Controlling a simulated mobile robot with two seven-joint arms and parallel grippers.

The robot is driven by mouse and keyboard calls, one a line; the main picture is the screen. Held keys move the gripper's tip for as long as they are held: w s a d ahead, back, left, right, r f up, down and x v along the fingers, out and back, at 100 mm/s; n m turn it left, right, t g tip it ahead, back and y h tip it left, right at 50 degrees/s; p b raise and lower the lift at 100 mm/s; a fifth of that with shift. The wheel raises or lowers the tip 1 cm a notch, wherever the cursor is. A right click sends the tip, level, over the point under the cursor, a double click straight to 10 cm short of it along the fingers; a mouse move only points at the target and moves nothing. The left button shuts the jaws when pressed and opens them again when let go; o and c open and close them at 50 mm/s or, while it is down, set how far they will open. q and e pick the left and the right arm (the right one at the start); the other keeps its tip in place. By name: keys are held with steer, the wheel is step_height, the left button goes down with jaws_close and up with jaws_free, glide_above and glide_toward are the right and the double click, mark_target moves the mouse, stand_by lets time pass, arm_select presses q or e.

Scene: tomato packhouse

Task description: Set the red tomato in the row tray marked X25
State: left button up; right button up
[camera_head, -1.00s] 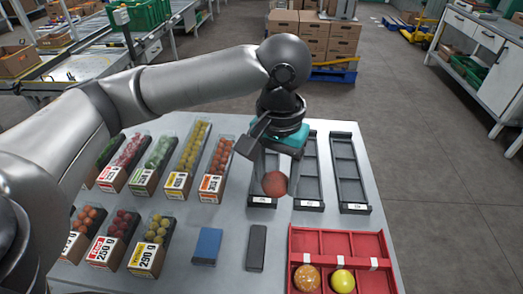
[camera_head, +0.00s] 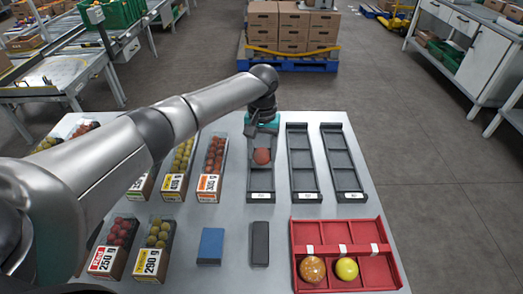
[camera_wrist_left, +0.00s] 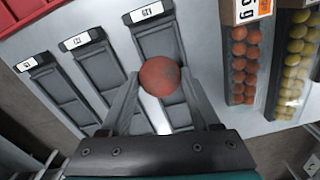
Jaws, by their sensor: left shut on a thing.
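The red tomato (camera_head: 262,156) is between the fingers of my left gripper (camera_head: 262,150), which is shut on it. In the head view it shows over the middle of the left row tray (camera_head: 261,196); whether it touches the tray I cannot tell. The wrist view shows the tomato (camera_wrist_left: 160,77) at the fingertips, over the same tray (camera_wrist_left: 149,40). The middle row tray (camera_head: 304,196) and right row tray (camera_head: 348,194) are empty. Each tray has a white label at its near end, too small to read surely. My right gripper is not in view.
A red divided crate (camera_head: 384,238) at the front right holds an orange fruit (camera_head: 312,269) and a yellow one (camera_head: 347,268). Filled punnets (camera_head: 210,183) stand left of the trays. A blue block (camera_head: 210,246) and a dark block (camera_head: 260,244) lie in front.

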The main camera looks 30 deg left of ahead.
arm_select(q)
steer(key=shift+a+f, duration=0.15)
steer(key=shift+f, duration=0.2)
step_height(320, 180, down, 4)
steer(key=b, duration=0.5)
steer(key=shift+r+b, duration=0.1)
steer(key=shift+b, duration=0.25)
steer(key=shift+f, duration=0.35)
steer(key=shift+f+b, duration=0.35)
steer(key=shift+f, duration=0.5)
steer(key=o, duration=0.7)
steer(key=shift+c, duration=0.2)
